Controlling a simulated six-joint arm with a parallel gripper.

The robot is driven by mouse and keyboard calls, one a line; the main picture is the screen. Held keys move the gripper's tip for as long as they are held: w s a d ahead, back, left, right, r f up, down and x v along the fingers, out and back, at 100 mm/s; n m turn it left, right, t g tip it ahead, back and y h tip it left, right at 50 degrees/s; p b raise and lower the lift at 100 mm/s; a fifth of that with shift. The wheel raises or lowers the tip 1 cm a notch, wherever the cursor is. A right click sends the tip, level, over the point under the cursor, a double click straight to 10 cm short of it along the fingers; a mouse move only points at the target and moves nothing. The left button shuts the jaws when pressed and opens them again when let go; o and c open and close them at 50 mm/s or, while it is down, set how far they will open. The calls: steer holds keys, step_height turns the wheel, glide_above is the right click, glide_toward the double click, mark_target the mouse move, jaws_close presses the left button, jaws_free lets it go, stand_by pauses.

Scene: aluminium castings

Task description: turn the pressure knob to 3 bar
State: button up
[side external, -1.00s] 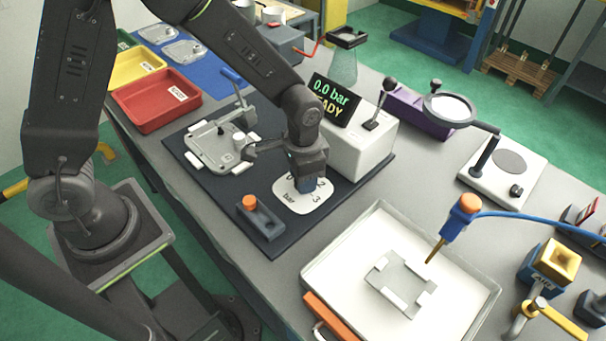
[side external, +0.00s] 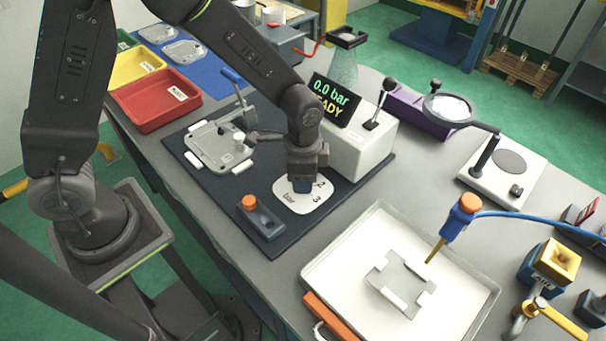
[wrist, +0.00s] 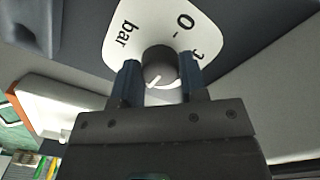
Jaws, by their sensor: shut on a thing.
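My gripper (side external: 302,187) points down over the white dial plate (side external: 283,203) marked "bar". In the wrist view the dark round knob (wrist: 158,62) sits between my two blue fingers (wrist: 160,78), and they are shut on it. A white line shows on the knob, but I cannot tell which number it points at. A "0" shows on the plate in the wrist view, and "2" and "3" show in the side view. The display (side external: 333,97) reads "0.0 bar" and "READY" in part.
An orange button on a dark box (side external: 262,220) stands just left of the dial. A clamped casting (side external: 215,147) lies behind left. The white tester housing (side external: 362,150) with a lever stands close behind right. A white tray (side external: 330,262) lies to the front right.

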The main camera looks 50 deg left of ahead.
steer(key=o, duration=0.9)
steer(key=shift+o, duration=0.2)
step_height(320, 180, up, 14)
steer(key=s+a+r+n+t, duration=0.2)
steer(key=s+a+r+n, duration=0.2)
steer(key=s, duration=0.3)
steer(key=s+a+r+n+t, duration=0.3)
steer(key=s+a+r+n, duration=0.1)
steer(key=s, duration=0.4)
steer(key=shift+a+n+t, duration=0.3)
steer(key=shift+a+n, duration=0.3)
steer(key=shift+a, duration=0.5)
